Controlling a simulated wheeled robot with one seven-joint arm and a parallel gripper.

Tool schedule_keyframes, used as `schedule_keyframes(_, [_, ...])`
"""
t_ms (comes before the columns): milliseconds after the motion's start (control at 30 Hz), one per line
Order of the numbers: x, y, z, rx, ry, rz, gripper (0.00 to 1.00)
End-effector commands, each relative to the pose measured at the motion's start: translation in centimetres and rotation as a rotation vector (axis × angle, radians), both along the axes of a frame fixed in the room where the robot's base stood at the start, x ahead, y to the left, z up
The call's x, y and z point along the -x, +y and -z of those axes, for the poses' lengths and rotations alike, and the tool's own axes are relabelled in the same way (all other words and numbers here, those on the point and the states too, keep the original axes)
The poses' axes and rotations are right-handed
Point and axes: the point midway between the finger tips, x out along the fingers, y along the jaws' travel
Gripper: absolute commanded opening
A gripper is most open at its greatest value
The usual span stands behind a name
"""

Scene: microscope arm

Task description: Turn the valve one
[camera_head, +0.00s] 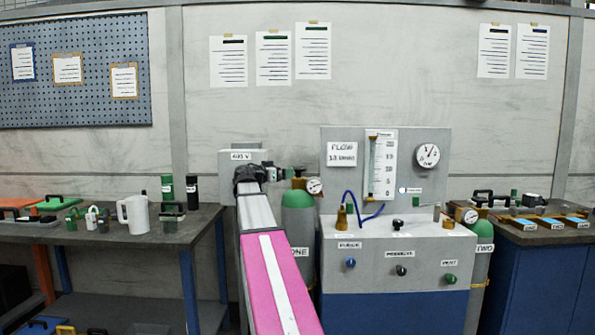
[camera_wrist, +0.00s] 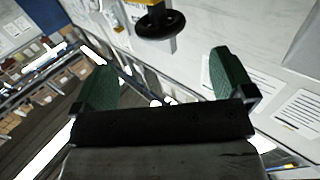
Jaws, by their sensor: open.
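The green cylinder labelled ONE (camera_head: 298,218) stands left of the grey and blue panel cabinet, with a round gauge (camera_head: 314,186) at its top right. My arm covers part of it. My gripper (camera_head: 287,173) is beside the cylinder's top in the head view, partly hidden by my wrist. In the wrist view my gripper (camera_wrist: 162,62) is open and empty, its two green fingers wide apart. A black round handwheel (camera_wrist: 160,23) on a brass-coloured body lies beyond the fingertips, roughly centred between them, apart from both fingers.
The cabinet (camera_head: 397,240) with a flow panel and knobs stands right of cylinder ONE. A second cylinder labelled TWO (camera_head: 481,262) is at its right side. A grey box labelled 403 V (camera_head: 228,165) is left of my wrist. Benches with objects stand at both sides.

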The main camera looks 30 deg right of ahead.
Motion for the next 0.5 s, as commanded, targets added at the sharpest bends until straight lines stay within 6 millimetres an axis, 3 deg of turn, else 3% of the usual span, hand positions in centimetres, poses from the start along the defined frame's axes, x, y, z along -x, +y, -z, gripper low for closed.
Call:
schedule_keyframes(300, [-1.6, -5.6, -0.1, 0.001, 0.003, 0.003, 1.00])
schedule_keyframes(500, [-2.1, -8.0, -0.1, 0.000, 0.002, 0.002, 1.00])
